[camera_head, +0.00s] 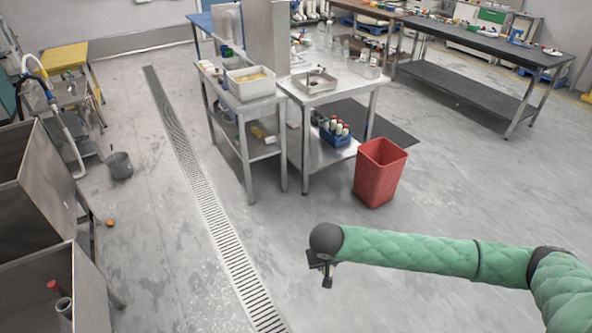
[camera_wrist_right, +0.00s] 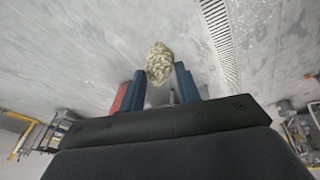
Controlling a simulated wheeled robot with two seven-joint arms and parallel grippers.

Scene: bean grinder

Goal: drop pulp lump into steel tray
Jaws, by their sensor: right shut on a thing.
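The pulp lump (camera_wrist_right: 159,62) is pale, yellowish-green and rough in the right wrist view. My right gripper (camera_wrist_right: 160,72) is shut on it, with one blue finger on each side. In the head view my right gripper (camera_head: 327,279) hangs over bare floor at the end of the green-sleeved arm, and I cannot make out the lump there. A shallow steel tray (camera_head: 301,83) sits on the steel table at upper middle, well beyond my right gripper, with something small in it. My left gripper is not in view.
A red bin (camera_head: 380,172) stands on the floor between my right gripper and the steel table (camera_head: 345,92). A white tub (camera_head: 250,88) stands left of the tray. A blue crate of bottles (camera_head: 335,134) is on the lower shelf. Open floor with a drain grate (camera_head: 215,215) lies left.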

